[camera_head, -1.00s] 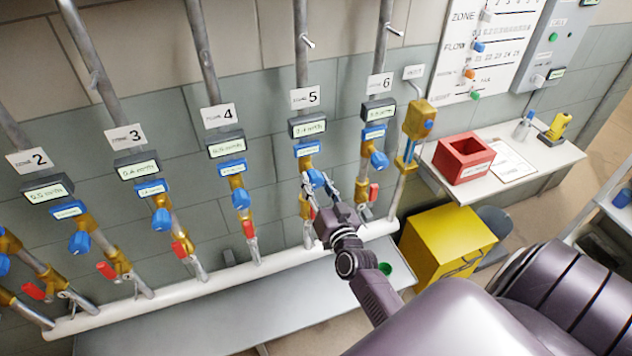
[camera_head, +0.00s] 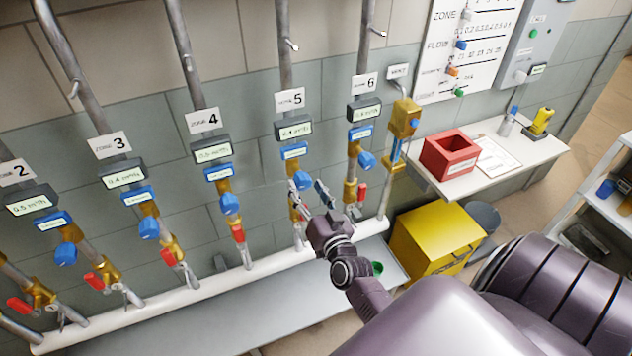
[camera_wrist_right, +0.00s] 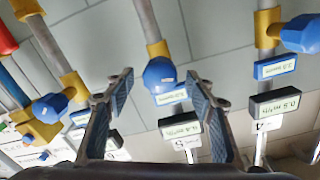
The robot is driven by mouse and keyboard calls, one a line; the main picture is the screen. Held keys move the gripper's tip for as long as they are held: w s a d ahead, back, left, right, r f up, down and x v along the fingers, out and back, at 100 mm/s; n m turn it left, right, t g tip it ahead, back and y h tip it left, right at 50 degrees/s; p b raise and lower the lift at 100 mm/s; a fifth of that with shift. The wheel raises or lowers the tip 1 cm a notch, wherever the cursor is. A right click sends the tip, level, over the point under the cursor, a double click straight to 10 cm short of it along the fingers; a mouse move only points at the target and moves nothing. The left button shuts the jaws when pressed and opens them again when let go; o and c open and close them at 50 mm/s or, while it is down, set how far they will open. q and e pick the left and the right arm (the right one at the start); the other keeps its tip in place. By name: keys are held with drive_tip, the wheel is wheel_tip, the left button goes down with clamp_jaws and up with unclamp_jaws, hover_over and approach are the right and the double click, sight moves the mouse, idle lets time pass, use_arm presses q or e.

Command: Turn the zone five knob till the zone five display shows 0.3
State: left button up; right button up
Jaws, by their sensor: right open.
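The zone five knob (camera_head: 302,180) is blue and sits on the pipe under the zone 5 sign (camera_head: 290,99). Its display (camera_head: 294,129) appears to read 0.4 m³/h. My right gripper (camera_head: 307,187) is open in front of this knob, with one finger to each side in the picture. In the right wrist view the knob (camera_wrist_right: 160,76) shows between the two spread fingertips, with no clear contact. The zone five display (camera_wrist_right: 180,129) shows there upside down. My left gripper is not in view.
The zone 4 knob (camera_head: 230,204) and zone 6 knob (camera_head: 366,161) flank it on neighbouring pipes. A red lever (camera_head: 362,192) is on the zone 6 pipe. A white pipe (camera_head: 200,274) runs below. A red box (camera_head: 449,160) and yellow bin (camera_head: 420,245) stand at right.

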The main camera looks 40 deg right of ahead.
drive_tip(key=v, duration=1)
drive_tip(key=s+a+f+n+g+y+b, duration=0.1)
drive_tip(key=s+a+f+n+g+y, duration=0.2)
drive_tip(key=f, duration=0.9)
drive_tip(key=s+a+f+n+g, duration=0.15)
drive_tip(key=s+a+f, duration=0.25)
drive_tip(key=f, duration=0.7)
drive_tip(key=s+a+f+n+g+y+b, duration=0.1)
drive_tip(key=s+a+f+g+y, duration=0.2)
drive_tip(key=f, duration=0.9)
drive_tip(key=s+f+n+g, duration=0.1)
drive_tip(key=s+f+g, duration=0.2)
drive_tip(key=s+f, duration=0.3)
drive_tip(key=s+f+n+g+h+b, duration=0.1)
drive_tip(key=s+f, duration=0.5)
drive_tip(key=s, duration=0.7)
drive_tip(key=s+f+n+g, duration=0.2)
drive_tip(key=s+f+g, duration=0.2)
drive_tip(key=s, duration=0.5)
wheel_tip(320, 180, down, 2)
drive_tip(key=shift+s+a+f+g+b, duration=0.1)
drive_tip(key=shift+s+a+g+b, duration=0.1)
drive_tip(key=shift+g+b, duration=0.2)
